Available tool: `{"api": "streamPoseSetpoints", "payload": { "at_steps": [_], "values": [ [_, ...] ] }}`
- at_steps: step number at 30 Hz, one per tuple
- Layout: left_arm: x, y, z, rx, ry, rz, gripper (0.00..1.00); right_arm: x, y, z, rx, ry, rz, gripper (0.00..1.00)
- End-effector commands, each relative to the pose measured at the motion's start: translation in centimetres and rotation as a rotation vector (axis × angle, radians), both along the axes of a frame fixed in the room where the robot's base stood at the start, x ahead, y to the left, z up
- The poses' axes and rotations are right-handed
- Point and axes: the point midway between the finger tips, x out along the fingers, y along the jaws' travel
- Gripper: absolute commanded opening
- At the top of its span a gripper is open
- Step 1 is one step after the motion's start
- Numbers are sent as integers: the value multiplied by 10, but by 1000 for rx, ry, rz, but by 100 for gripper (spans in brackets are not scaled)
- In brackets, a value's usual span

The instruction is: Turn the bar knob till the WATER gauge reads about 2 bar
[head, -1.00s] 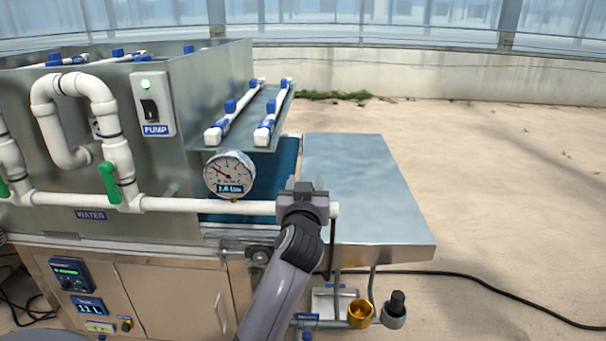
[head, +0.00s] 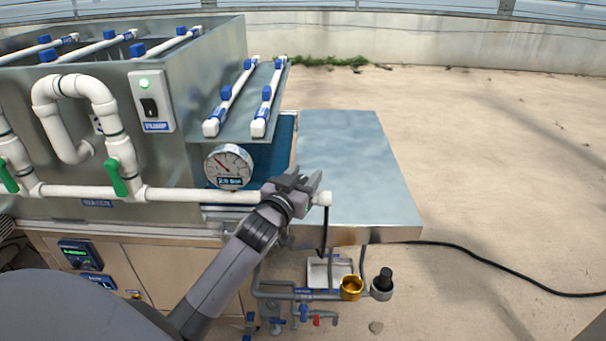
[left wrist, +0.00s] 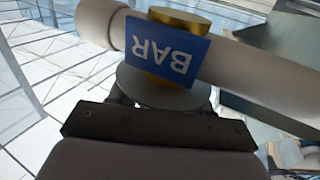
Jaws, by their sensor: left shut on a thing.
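The WATER gauge (head: 229,167) is a round white dial above the white pipe in the head view. Its needle points to the upper left, and its small display appears to read 2.0 bar. My left gripper (head: 290,184) is at the right end of that pipe, its wrist tilted. It is shut on the bar knob, which it hides in the head view. In the left wrist view, the grey round knob (left wrist: 177,94) sits below an upside-down blue BAR label (left wrist: 167,53) and a brass fitting. My fingertips are mostly hidden there. My right gripper is not in view.
The white pipe (head: 190,195) runs left to green-handled valves (head: 116,178). The PUMP switch box (head: 152,101) is above. A bare metal table (head: 352,160) lies behind and right of my gripper. A brass cup (head: 351,288) and black knob (head: 382,280) are below.

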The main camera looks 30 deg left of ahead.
Motion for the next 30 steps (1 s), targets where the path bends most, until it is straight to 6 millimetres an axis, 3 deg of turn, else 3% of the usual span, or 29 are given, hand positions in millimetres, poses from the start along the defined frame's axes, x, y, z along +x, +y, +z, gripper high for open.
{"api": "streamPoseSetpoints", "payload": {
  "at_steps": [6,7,9,20,30],
  "values": [
    [1,1,3,2,-6,1,18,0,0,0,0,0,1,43],
    [1,1,3,2,-6,1,52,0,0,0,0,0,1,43],
    [1,1,2,2,-6,1,69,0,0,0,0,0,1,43],
    [-3,0,0,0,-2,1,69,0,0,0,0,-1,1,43],
    [-43,-6,-1,0,-2,0,69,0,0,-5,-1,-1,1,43]
  ]
}}
